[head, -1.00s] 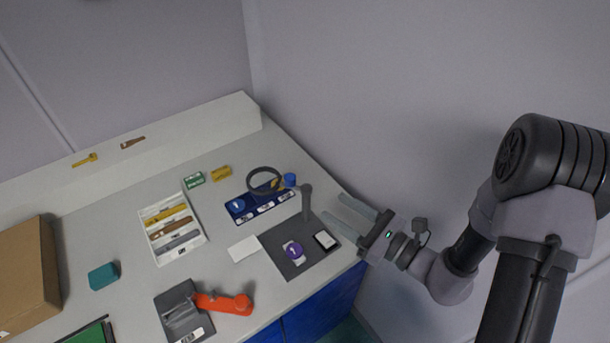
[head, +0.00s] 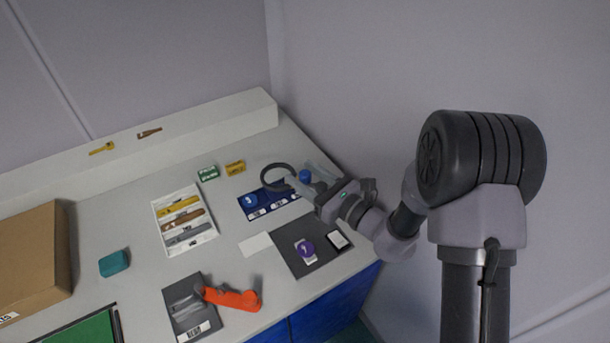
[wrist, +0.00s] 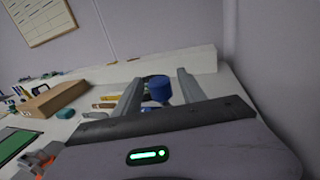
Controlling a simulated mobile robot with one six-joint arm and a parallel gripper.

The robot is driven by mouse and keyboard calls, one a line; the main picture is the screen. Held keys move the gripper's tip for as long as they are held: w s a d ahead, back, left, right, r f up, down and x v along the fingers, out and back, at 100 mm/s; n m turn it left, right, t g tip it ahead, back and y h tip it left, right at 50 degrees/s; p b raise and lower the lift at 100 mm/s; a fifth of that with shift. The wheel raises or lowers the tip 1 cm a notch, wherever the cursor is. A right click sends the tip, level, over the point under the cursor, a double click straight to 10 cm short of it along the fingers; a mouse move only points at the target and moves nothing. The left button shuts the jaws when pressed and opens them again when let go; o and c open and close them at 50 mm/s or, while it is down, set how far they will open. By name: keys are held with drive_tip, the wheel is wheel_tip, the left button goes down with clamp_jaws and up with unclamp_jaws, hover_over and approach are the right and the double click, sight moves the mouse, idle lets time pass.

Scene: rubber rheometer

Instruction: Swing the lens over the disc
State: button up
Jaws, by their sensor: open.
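The lens (head: 277,178) is a dark ring on an arm, over the far part of the blue tray. Its blue knob (head: 305,175) also shows in the wrist view (wrist: 159,90), between my fingers. The purple disc (head: 305,248) lies on a white patch on the dark grey mat (head: 290,232), nearer the front, and the lens is not over it. My gripper (head: 301,173) is open, one finger on each side of the knob. I cannot tell whether a finger touches it. My gripper hides the lens post.
The blue tray (head: 247,212) lies under the lens. A white tray (head: 160,232) with several bars is to the left. A grey plate with an orange handle (head: 237,299) sits at the front. A white card (head: 255,244) lies beside the mat. The wall is close on the right.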

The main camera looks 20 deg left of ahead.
clamp_jaws()
idle(1.3)
